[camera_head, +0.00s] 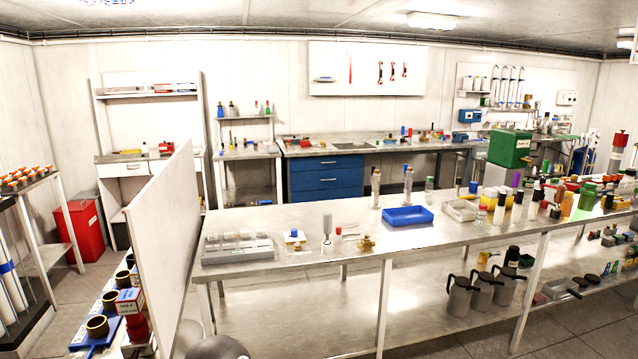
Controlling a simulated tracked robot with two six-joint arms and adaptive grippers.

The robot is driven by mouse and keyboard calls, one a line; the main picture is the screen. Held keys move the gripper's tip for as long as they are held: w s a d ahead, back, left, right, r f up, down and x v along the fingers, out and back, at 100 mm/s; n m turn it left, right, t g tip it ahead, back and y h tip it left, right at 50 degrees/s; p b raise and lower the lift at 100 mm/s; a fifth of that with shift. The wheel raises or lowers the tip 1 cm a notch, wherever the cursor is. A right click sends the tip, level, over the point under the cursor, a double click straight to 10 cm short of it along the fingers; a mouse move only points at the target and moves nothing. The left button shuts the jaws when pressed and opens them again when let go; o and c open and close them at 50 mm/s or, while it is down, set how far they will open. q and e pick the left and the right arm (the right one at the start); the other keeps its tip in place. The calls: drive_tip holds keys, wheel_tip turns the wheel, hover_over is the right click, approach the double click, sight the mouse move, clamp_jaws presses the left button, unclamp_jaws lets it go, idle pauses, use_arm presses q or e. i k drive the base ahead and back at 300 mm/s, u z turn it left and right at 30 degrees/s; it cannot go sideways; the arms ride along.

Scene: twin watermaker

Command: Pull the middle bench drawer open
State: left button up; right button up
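The blue drawer unit (290,182) stands under the back bench (300,149), left of centre in the head view. It shows a stack of blue drawer fronts with small light handles. The middle drawer (340,181) appears shut, flush with the drawer front above it. The lowest part of the unit is partly hidden by the near long table. Neither of my grippers is in view.
A long steel table (300,268) crosses in front of the drawers, loaded with a blue tray (408,216), bottles and fittings. A white partition (165,245) stands at its left end. A red bin (78,232) stands farther left, with some open floor nearby.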

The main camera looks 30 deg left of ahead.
sight(302, 181)
drive_tip(key=z, duration=1.2)
drive_tip(key=i, duration=0.15)
drive_tip(key=u, duration=2.95)
drive_tip(key=i, duration=0.15)
drive_tip(key=u, duration=1.45)
drive_tip(key=i, duration=4.7)
drive_tip(key=z, duration=0.6)
